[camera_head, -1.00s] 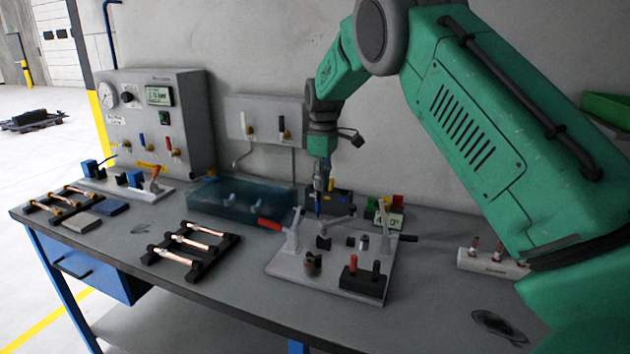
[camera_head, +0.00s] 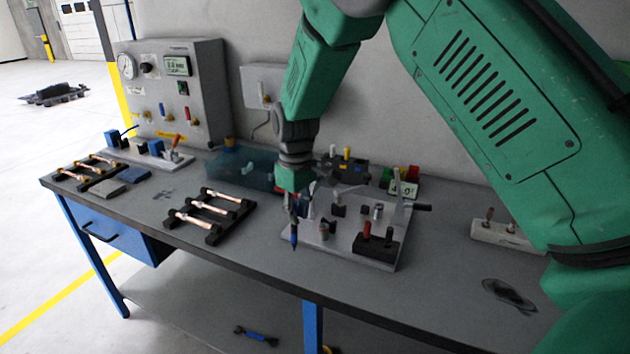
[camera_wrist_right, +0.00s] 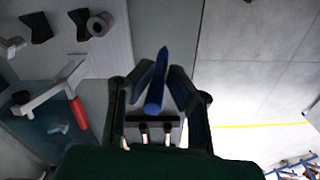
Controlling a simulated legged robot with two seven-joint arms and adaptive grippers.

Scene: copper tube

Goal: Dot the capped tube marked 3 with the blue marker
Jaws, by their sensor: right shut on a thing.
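My right gripper (camera_head: 293,212) is shut on the blue marker (camera_head: 294,238), which points down near the bench's front edge, left of the clamp plate. In the right wrist view the marker (camera_wrist_right: 156,88) sits between the two dark fingers (camera_wrist_right: 155,95). Copper tubes lie on a black rack (camera_head: 213,238) left of the gripper. More tubes lie on a second rack (camera_head: 62,178) at the far left. Tube ends (camera_wrist_right: 144,136) show beyond the marker in the wrist view. No number 3 is legible on any tube. My left gripper is out of view.
The clamp plate (camera_head: 345,243) with levers and a black block (camera_head: 375,247) stands right of the marker. A blue translucent bin (camera_head: 240,170) and a gauge panel (camera_head: 205,75) are behind. The bench front (camera_head: 265,255) between rack and plate is clear.

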